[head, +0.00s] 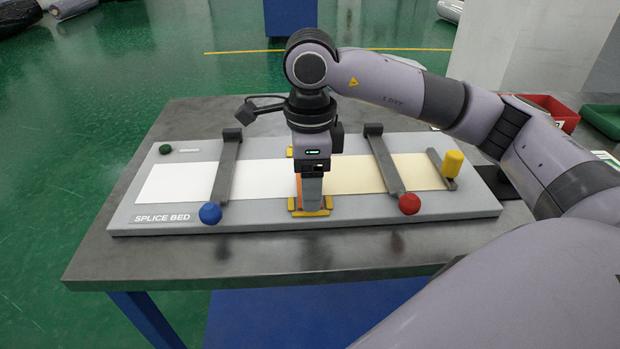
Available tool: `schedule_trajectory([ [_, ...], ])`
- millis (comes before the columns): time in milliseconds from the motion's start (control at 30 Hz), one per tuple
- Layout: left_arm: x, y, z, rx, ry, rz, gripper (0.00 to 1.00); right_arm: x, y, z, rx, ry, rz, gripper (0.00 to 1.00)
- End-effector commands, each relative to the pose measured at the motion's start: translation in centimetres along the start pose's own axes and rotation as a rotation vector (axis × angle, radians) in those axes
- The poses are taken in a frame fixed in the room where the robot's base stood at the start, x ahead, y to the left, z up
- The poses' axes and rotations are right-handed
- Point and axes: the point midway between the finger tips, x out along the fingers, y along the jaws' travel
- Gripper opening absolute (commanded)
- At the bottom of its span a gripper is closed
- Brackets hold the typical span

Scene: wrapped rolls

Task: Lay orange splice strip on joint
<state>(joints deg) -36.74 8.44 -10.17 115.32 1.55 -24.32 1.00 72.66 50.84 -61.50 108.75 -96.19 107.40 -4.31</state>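The splice bed (160,222) is a grey board on the table. A white web (178,182) on the left and a cream web (415,171) on the right lie along it. My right gripper (312,200) points straight down over the place where they meet, which it mostly hides. A little of the orange strip (298,190) shows at the gripper's left side, low over the bed. I cannot tell whether the fingers hold it or whether it touches the webs. A yellow marker (310,210) sits at the front of the joint. My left gripper is out of view.
A clamp bar with a blue knob (210,213) crosses the white web, and one with a red knob (409,203) crosses the cream web. A yellow knob (453,163) stands at the right end. Red (552,112) and green (603,120) bins stand at the back right.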

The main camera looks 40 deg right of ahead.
Motion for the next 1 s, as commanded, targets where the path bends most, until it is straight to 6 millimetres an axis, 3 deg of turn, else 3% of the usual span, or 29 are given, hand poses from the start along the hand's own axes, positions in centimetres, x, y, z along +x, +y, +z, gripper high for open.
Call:
schedule_trajectory([
  [267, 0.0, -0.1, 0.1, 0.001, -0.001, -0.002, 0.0, -0.4, 0.0, 0.0, 0.0, -0.001, -0.001, 0.62],
  [700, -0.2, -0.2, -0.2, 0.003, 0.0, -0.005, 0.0, -6.7, 0.0, 0.0, 0.001, -0.001, -0.001, 0.62],
  [1000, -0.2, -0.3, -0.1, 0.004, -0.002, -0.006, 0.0, -7.2, 0.0, 0.0, 0.0, 0.0, 0.0, 0.62],
])
